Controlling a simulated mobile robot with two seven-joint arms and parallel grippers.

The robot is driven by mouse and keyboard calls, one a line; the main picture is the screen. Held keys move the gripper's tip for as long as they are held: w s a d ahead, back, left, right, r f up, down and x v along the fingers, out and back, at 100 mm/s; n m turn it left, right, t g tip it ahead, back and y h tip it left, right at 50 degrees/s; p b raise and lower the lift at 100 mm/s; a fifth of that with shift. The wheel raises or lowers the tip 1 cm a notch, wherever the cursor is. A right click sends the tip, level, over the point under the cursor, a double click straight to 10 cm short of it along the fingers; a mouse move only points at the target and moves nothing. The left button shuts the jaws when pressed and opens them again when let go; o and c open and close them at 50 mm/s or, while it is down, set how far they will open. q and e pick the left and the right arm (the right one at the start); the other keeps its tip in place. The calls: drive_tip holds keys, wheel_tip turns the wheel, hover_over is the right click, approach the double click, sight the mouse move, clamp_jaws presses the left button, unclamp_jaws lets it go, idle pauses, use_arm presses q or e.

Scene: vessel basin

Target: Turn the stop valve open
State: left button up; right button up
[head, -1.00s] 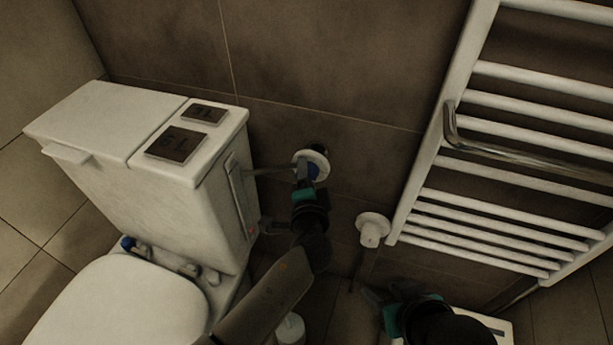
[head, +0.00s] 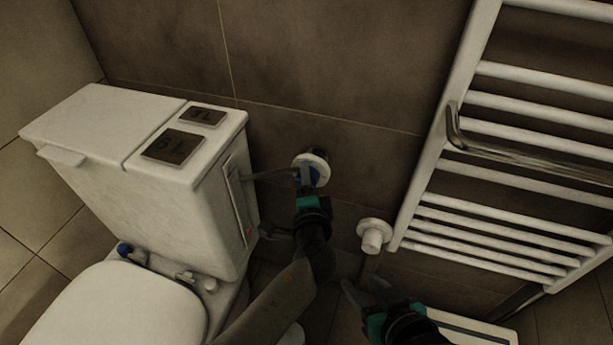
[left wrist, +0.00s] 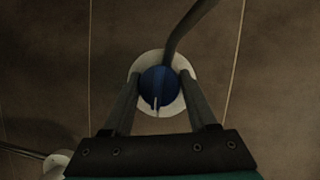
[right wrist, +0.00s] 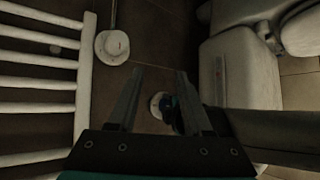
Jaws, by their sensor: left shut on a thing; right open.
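The stop valve is a blue round knob (left wrist: 158,88) on a white wall flange (left wrist: 150,60), with a grey pipe (left wrist: 187,28) leading from it. In the head view the blue knob (head: 299,176) is partly hidden by my left gripper (head: 306,180). In the left wrist view my left gripper (left wrist: 160,98) has one finger on each side of the knob and is shut on it. A pale pointer mark on the knob points down in that view. My right gripper (head: 362,286) is open and empty, low in front of the wall. Its open fingers (right wrist: 156,78) also show in the right wrist view.
A white toilet cistern (head: 95,160) stands left of the valve. A white towel radiator (head: 480,215) hangs at the right. A second white wall fitting (head: 373,236) sits between valve and radiator, just above my right gripper. Bare tiled wall (head: 330,70) lies above the valve.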

use_arm(q)
drive_tip(key=o, duration=1.4)
drive_tip(key=shift+c, duration=0.2)
drive_tip(key=shift+s, duration=0.15)
use_arm(e)
drive_tip(key=shift+s, duration=0.1)
use_arm(q)
drive_tip(key=shift+s+p, duration=0.35)
drive_tip(key=shift+s, duration=0.25)
drive_tip(key=s+d+r+p, duration=0.1)
drive_tip(key=s+p, duration=0.2)
drive_tip(key=s, duration=0.7)
drive_tip(key=shift+s+r, duration=0.2)
drive_tip(key=shift+r, duration=0.1)
use_arm(e)
drive_tip(key=s+d+g+h, duration=0.2)
drive_tip(key=s+d+g, duration=0.2)
drive_tip(key=d+g, duration=0.1)
drive_tip(key=shift+s+d+f+m+h, duration=0.3)
drive_tip(key=shift+s+d+f+h, duration=0.1)
drive_tip(key=shift+d, duration=0.1)
